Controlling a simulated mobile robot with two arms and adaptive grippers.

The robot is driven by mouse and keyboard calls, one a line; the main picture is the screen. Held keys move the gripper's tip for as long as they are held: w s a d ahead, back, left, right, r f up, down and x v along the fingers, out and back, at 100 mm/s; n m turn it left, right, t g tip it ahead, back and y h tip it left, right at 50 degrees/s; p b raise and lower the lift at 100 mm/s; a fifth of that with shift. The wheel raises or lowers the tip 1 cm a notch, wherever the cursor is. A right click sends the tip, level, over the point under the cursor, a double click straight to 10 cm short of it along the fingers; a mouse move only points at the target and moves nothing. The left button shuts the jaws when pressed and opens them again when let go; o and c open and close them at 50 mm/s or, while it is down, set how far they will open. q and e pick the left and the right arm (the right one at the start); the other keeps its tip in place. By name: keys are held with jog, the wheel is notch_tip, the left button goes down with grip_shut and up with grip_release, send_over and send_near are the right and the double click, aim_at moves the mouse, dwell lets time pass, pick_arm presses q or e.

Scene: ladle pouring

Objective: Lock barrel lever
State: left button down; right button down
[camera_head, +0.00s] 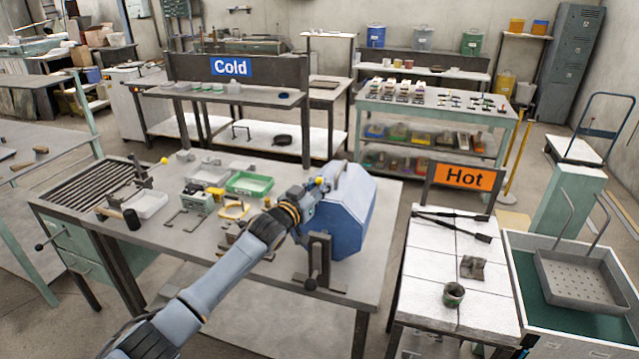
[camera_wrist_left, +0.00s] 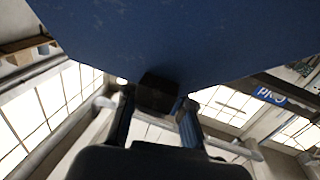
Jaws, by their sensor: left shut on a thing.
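The blue many-sided barrel (camera_head: 345,222) stands at the right end of the grey workbench, on a dark stand (camera_head: 319,258) with a round dark knob at its front. My left gripper (camera_head: 318,190) reaches the barrel's upper left side, by a small yellow tip. In the left wrist view the barrel (camera_wrist_left: 170,40) fills the top. There the gripper's fingers (camera_wrist_left: 160,112) are closed about a dark block (camera_wrist_left: 158,92) against the barrel, seemingly the barrel lever's handle. The lever's other parts are hidden by the gripper, so its exact position is unclear. My right gripper is out of view.
A green tray (camera_head: 250,184), a yellow-rimmed part (camera_head: 233,208) and several small fixtures lie left of the barrel on the workbench (camera_head: 205,243). Right, beyond a gap, a white-tiled table (camera_head: 425,274) carries tongs and a small pot (camera_head: 453,294), below a "Hot" sign (camera_head: 464,176).

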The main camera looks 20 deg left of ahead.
pick_arm(q)
jog(key=c, duration=1.2)
grip_release()
jog(key=shift+s+r, duration=0.1)
jog(key=shift+s, duration=0.05)
jog(key=shift+s+a+f, duration=0.1)
jog(key=shift+s+f, duration=0.1)
jog(key=shift+s, duration=0.35)
jog(key=shift+v, duration=3.45)
jog(key=shift+r, duration=0.2)
